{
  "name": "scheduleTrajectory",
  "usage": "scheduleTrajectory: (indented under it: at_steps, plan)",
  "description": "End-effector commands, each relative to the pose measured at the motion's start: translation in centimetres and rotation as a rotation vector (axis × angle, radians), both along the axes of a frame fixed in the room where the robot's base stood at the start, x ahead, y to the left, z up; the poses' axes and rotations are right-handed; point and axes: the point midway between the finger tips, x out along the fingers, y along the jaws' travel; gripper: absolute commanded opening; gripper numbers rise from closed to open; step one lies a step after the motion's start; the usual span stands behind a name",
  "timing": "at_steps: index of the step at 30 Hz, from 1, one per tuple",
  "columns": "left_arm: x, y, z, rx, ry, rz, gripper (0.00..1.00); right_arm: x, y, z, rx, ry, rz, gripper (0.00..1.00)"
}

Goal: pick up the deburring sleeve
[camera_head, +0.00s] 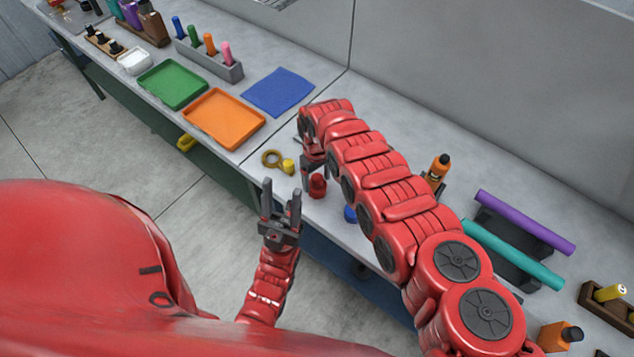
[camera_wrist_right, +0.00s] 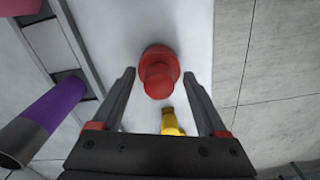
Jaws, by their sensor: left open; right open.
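A red stepped round piece (camera_head: 317,185), wide at one end and narrower at the other, stands on the bench near its front edge. It may be the deburring sleeve; I cannot tell for sure. My right gripper (camera_head: 307,180) points down close to it, open. In the right wrist view the red piece (camera_wrist_right: 158,75) shows between the open fingertips (camera_wrist_right: 158,84), with no visible grip on it. A yellow piece (camera_wrist_right: 171,122) shows nearer the gripper's palm. My left gripper (camera_head: 282,188) is open and empty in front of the bench edge.
A yellow cylinder (camera_head: 288,166) and a brown ring (camera_head: 270,159) lie left of the red piece. An orange tray (camera_head: 224,136), green tray (camera_head: 173,104) and blue mat (camera_head: 278,92) lie farther left; purple (camera_head: 525,220) and teal (camera_head: 512,253) tubes right.

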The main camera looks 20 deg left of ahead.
Motion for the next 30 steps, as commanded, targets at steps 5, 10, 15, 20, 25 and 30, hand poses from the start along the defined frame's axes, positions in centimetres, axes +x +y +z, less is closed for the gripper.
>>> scheduleTrajectory:
  at_steps: [5, 10, 15, 20, 25, 30]
  plan:
    - [0.0, 0.0, 0.0, 0.0, 0.0, 0.0, 0.5, 0.06, -0.08, -0.13, -0.001, -0.001, -0.001, 0.76]
    - [0.0, 0.0, 0.0, 0.0, 0.0, 0.0, 0.5, 0.05, -0.07, -0.12, -0.001, -0.001, -0.001, 0.6]
    - [0.0, 0.0, 0.0, 0.0, 0.0, 0.0, 0.5, 0.04, -0.06, -0.12, -0.001, -0.001, -0.001, 0.29]
    - [0.0, 0.0, 0.0, 0.0, 0.0, 0.0, 0.5, 0.03, -0.07, -0.13, -0.001, -0.001, -0.001, 0.0]
    - [0.0, 0.0, 0.0, 0.0, 0.0, 0.0, 0.5, 0.04, -0.06, -0.12, -0.001, -0.001, -0.001, 0.0]
    - [0.0, 0.0, -0.04, 0.0, 0.0, 0.0, 0.5, 0.07, -0.04, -0.05, -0.001, -0.001, -0.001, 0.0]
